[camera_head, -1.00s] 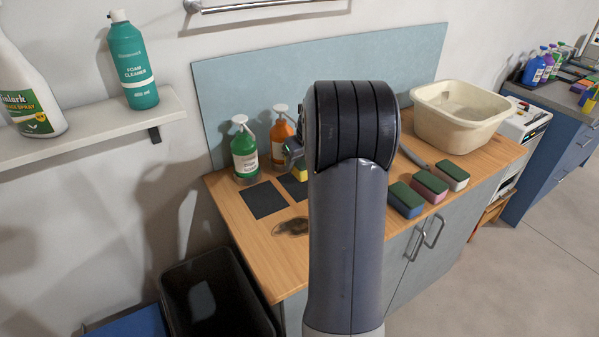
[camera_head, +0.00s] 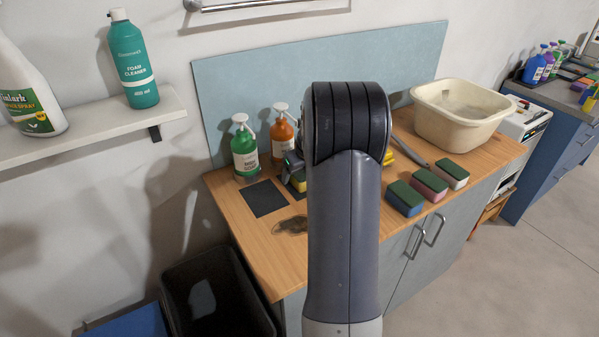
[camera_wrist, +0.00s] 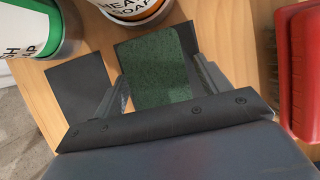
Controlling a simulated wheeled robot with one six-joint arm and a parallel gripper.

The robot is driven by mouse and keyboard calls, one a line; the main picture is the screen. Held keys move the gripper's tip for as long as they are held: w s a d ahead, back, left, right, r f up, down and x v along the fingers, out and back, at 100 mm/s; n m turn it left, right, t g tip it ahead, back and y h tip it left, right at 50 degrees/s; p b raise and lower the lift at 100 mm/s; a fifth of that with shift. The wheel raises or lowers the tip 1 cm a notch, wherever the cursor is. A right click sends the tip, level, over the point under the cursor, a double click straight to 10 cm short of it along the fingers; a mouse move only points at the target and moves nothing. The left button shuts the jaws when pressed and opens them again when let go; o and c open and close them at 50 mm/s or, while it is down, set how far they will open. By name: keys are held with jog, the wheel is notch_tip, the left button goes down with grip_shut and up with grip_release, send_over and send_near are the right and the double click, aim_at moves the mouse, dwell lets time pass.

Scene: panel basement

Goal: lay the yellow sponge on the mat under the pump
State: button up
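The yellow sponge (camera_head: 299,184) shows its yellow side in the head view and its green top (camera_wrist: 156,68) in the wrist view. My gripper (camera_head: 292,166) is low over the counter and mostly hidden by my arm. In the wrist view its fingers (camera_wrist: 160,78) are on both sides of the sponge and appear to press it. The sponge is over the right dark mat (camera_wrist: 187,37), in front of the orange pump bottle (camera_head: 282,132); whether it touches the mat is unclear. The left dark mat (camera_head: 264,199) is bare, in front of the green pump bottle (camera_head: 244,150).
Three green-topped sponges (camera_head: 428,184) lie at the counter's right front. A cream basin (camera_head: 460,115) stands behind them. A yellow item (camera_head: 388,157) is partly hidden by my arm. A red object (camera_wrist: 299,70) is right of my gripper. A dark stain (camera_head: 291,226) marks the counter.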

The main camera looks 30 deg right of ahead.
jog(key=v, duration=1.2)
